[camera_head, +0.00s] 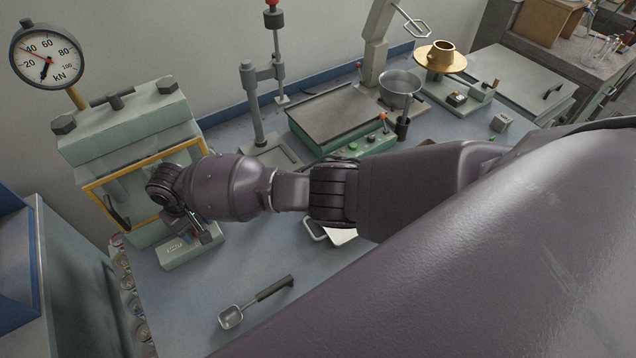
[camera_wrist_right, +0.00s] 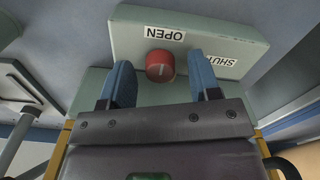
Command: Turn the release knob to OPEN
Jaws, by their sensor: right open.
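The release knob (camera_wrist_right: 160,72) is red and round, with a short pale mark on its face. It sits on a pale green control box (camera_wrist_right: 240,45), which also shows in the head view (camera_head: 178,256). An OPEN label (camera_wrist_right: 164,34) reads upside down just above the knob in the wrist view. A SHUT label (camera_wrist_right: 226,62) is to the right, partly hidden by a finger. My right gripper (camera_wrist_right: 158,60) is open, its two blue fingers on either side of the knob with gaps visible. In the head view my right gripper (camera_head: 203,232) hides the knob. My left gripper is out of view.
The green press (camera_head: 150,118) with a yellow-framed guard stands behind the box, with a kN gauge (camera_head: 46,55) above. A scoop (camera_head: 255,302) lies on the bench in front. A stand (camera_head: 252,105) and a green-sided flat unit (camera_head: 335,115) are farther back.

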